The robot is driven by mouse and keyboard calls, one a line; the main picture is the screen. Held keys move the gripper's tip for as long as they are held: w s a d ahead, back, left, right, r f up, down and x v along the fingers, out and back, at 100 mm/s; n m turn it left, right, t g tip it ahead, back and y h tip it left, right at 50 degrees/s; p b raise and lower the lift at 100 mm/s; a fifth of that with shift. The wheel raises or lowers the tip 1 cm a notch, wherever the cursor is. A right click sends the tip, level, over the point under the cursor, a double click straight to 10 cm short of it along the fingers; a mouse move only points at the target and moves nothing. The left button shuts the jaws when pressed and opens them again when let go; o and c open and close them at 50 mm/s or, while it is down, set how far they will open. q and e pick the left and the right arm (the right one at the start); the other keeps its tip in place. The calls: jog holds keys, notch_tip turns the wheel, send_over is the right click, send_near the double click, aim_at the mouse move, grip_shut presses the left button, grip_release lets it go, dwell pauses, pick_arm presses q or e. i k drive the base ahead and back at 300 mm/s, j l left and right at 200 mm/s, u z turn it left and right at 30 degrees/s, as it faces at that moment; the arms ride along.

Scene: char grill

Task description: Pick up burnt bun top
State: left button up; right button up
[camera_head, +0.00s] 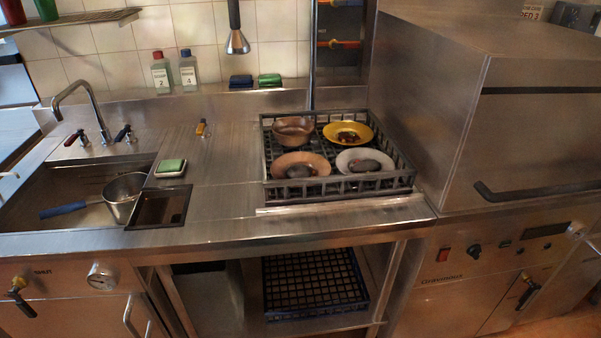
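A dark, rounded lump (365,167) lies on a white plate at the front right of a black dish rack. Another dark lump (300,171) lies on a brownish-pink plate at the front left of the rack. Either could be the burnt bun top; they are too small to tell which. Neither of my grippers is clearly in view, and nothing is seen touching the lumps.
The dish rack (340,188) has raised walls and also holds a brown bowl (293,129) and a yellow plate (348,133) with dark scraps. A large steel machine (480,110) stands close on the right. The counter (222,195) left of the rack is mostly clear; a sink with a pot (123,193) lies beyond.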

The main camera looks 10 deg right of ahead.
aim_at(299, 170)
jog(key=l+z, duration=0.2)
jog(key=z, duration=0.15)
jog(key=l+z, duration=0.15)
jog(key=z, duration=0.2)
jog(key=i+l+z, duration=0.1)
jog(key=z, duration=0.25)
